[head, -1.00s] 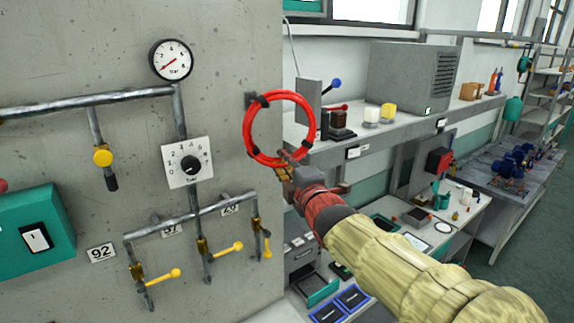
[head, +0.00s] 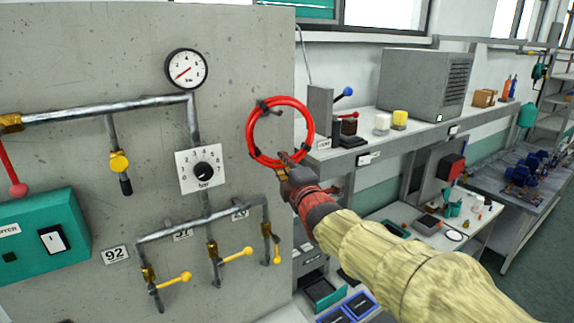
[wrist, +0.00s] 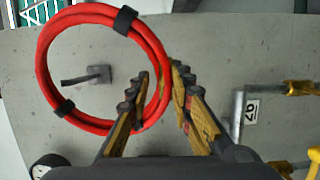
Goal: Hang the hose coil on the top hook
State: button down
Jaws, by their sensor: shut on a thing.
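The hose coil (head: 310,126) is a red ring of hose bound with black straps. It stands roughly upright in front of the grey wall. My gripper (head: 285,160) is shut on its lower right part in the head view. In the wrist view the coil (wrist: 42,72) passes between the two fingers. A grey hook (wrist: 98,73), with a plate and a dark peg, shows on the wall through the opening of the coil. Whether the peg reaches into the ring, I cannot tell. In the head view the hook is hard to separate from the coil's strap.
The grey wall panel (head: 90,60) carries a gauge (head: 186,69), a dial (head: 202,171), pipes and yellow-handled valves (head: 236,253). Right of the panel's edge, a shelf (head: 400,135) holds jars and a grey box.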

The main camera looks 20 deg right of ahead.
jog(key=shift+w+a+p, duration=0.25)
jog(key=shift+w+p, duration=0.35)
jog(key=shift+w, duration=0.2)
jog(key=shift+w+a+p, duration=0.25)
jog(key=shift+w+p, duration=0.3)
jog(key=shift+w, duration=0.2)
jog(key=shift+w+f+b, duration=0.2)
jog(key=shift+f+b, duration=0.2)
jog(key=shift+b, duration=0.35)
jog(key=shift+w+a+f+b, duration=0.15)
jog(key=shift+w+f+b, duration=0.15)
jog(key=shift+b, duration=0.55)
jog(key=shift+w+b, duration=0.1)
jog(key=shift+b, duration=0.25)
jog(key=c, duration=1.8)
grip_release()
jog(key=shift+c, duration=0.2)
jog(key=o, duration=0.3)
jog(key=shift+o, duration=0.2)
jog(key=shift+f, duration=0.15)
